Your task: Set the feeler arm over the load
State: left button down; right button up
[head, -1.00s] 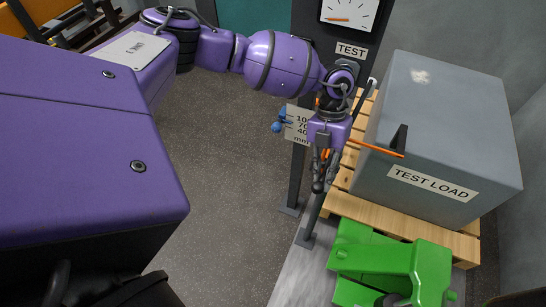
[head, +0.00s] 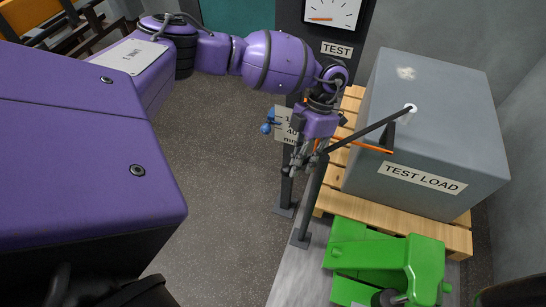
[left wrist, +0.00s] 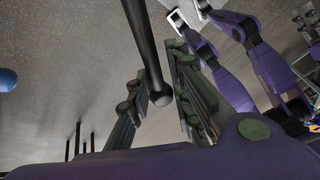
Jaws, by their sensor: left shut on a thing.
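The feeler arm (head: 370,132) is a thin dark rod with a white tip. It reaches from the dark post to the right, and its tip shows over the top of the grey test load (head: 435,115). My left gripper (head: 301,160) is shut on the handle end of the feeler arm beside the post. In the left wrist view the dark rod (left wrist: 147,45) runs between the fingers and ends in a ball. An orange bar (head: 365,147) crosses in front of the load near a dark fin. Whether the tip touches the load is unclear. My right gripper is out of view.
The load stands on a wooden pallet (head: 410,217), with a green machine (head: 420,268) in front. A dial (head: 333,14) with an orange needle sits above the TEST label. A blue knob (head: 266,127) and a millimetre plate (head: 283,124) are left of the post. Open floor lies left.

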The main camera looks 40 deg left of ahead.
pick_arm(q)
jog(key=shift+w+a, duration=0.2)
jog(key=shift+a, duration=0.1)
jog(key=shift+m, duration=0.3)
jog(key=shift+w+a+r+y, duration=0.1)
jog(key=shift+a+y, duration=0.1)
jog(key=shift+y, duration=0.1)
jog(key=c, duration=1.9)
grip_release()
jog(key=o, duration=0.4)
jog(key=shift+a, duration=0.15)
jog(key=shift+d, duration=0.25)
notch_tip(320, 180, up, 10)
jog(key=shift+f, duration=0.1)
